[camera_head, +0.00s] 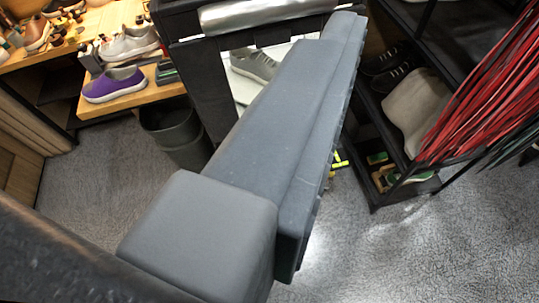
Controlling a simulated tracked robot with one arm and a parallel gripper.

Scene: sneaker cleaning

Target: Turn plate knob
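The large grey blocky body of my arm and gripper (335,45) fills the middle of the view, running from the lower left up to the upper right. Its fingers cannot be made out, so I cannot tell whether it is open or shut. Its far end overlaps a dark frame (208,85) carrying a silver cylinder (265,12). A grey sneaker (254,65) shows on a pale surface below the cylinder, partly hidden by my arm. I cannot make out a plate or a knob; my arm hides much of that area.
A wooden bench at the upper left holds a purple sneaker (115,85), a pale sneaker (130,44) and other shoes. A dark bin (175,130) stands below. At right is a black shelf (378,190) with shoes and red strands (490,90). Grey floor is open at lower right.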

